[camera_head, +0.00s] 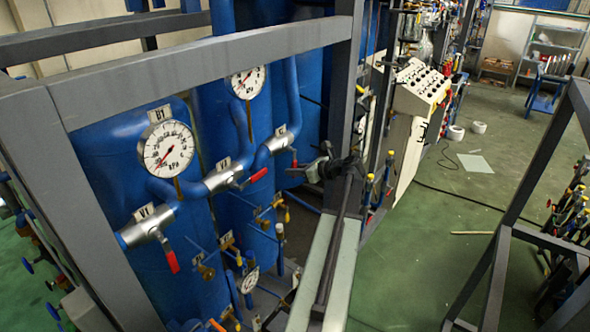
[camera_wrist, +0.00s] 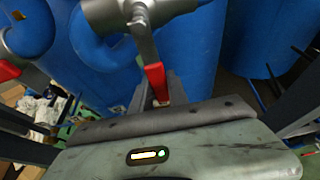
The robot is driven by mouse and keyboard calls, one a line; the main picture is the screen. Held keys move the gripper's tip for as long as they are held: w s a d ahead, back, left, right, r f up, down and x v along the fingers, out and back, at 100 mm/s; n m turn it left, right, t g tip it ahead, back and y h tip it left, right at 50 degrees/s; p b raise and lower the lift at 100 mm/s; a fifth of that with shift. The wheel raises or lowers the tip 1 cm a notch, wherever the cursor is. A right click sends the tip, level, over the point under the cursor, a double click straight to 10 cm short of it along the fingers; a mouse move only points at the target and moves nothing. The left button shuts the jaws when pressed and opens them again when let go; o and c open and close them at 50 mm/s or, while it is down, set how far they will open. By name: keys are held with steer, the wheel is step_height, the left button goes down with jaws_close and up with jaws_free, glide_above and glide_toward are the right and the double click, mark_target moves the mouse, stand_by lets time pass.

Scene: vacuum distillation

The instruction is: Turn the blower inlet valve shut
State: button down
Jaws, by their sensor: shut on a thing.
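A silver valve (camera_head: 275,143) sits on the blue pipe at the right of a row of three, with a small tag above it that I cannot read. Its red lever handle (camera_head: 294,158) points down in the head view. My gripper (camera_head: 304,171) reaches this handle from the right. In the wrist view, the red handle (camera_wrist: 155,78) runs from the silver valve body (camera_wrist: 138,12) down between my gripper's fingers (camera_wrist: 157,90), which are shut on it. The handle's lower end is partly hidden by the gripper.
Two similar red-handled valves (camera_head: 224,178) and (camera_head: 149,226) sit to the left on blue tanks. Pressure gauges (camera_head: 166,149) stand above them. A grey frame beam (camera_head: 200,62) crosses in front. A control panel (camera_head: 420,90) stands at right; green floor (camera_head: 440,230) is open beyond.

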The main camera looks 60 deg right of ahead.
steer(key=shift+a, duration=0.1)
steer(key=c, duration=1.3)
jaws_free()
steer(key=shift+a, duration=0.1)
steer(key=p+v, duration=0.3)
steer(key=v, duration=0.4)
steer(key=shift+s+r, duration=0.15)
steer(key=shift+s, duration=0.25)
